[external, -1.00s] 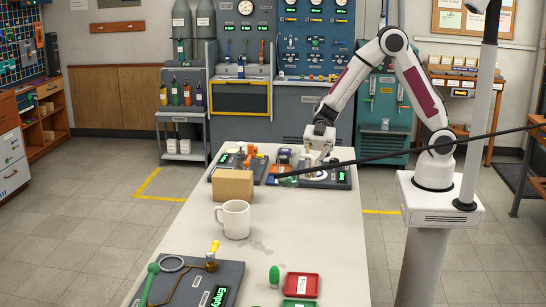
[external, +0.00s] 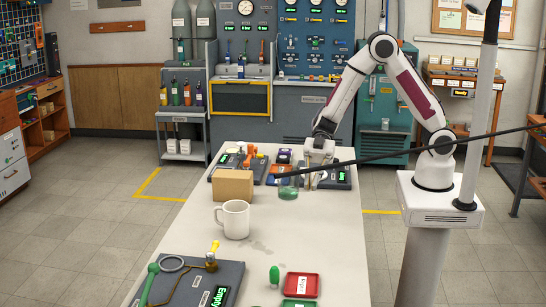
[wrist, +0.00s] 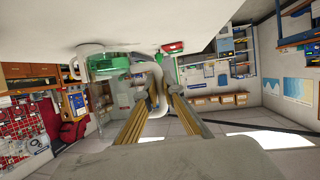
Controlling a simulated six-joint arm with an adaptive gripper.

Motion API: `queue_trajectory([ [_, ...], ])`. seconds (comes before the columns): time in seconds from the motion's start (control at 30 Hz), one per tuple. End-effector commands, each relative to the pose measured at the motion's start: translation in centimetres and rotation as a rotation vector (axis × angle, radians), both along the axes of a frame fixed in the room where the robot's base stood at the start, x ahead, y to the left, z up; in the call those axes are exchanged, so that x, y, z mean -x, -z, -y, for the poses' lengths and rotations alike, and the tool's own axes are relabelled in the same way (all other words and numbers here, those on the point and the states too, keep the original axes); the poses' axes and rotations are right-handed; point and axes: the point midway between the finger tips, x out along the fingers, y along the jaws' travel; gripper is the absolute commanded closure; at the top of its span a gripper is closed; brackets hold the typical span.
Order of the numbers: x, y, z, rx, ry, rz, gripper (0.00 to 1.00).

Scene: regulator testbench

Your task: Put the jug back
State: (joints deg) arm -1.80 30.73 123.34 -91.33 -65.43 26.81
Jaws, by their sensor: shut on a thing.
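The jug (external: 288,188) is clear, with a green tint low down, and shows just left of my gripper (external: 318,172) over the far part of the white table. In the wrist view, the clear jug (wrist: 104,70) lies at the upper left. Its pale curved handle (wrist: 154,76) runs between the fingers of my gripper (wrist: 158,100), which is shut on it. Whether the jug's bottom touches the table is hard to tell.
A cardboard box (external: 233,184) and a white mug (external: 236,219) stand left and nearer. Dark trays with small items (external: 341,182) lie behind. A dark board with a green handle (external: 200,284) and a red tray (external: 301,285) are at the front. A black cable crosses the view.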

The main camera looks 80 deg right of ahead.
Motion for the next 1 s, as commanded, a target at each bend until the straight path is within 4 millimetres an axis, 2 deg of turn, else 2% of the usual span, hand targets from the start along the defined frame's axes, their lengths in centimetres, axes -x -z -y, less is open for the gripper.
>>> queue_trajectory([
  [0.1,0.0,1.4,0.0,0.000,0.000,-0.002,1.00],
  [0.23,0.0,2.3,0.0,0.000,0.000,0.000,1.00],
  [0.73,0.0,2.8,0.0,-0.001,0.000,0.001,1.00],
  [1.0,0.0,4.6,0.0,0.000,-0.001,-0.001,1.00],
])
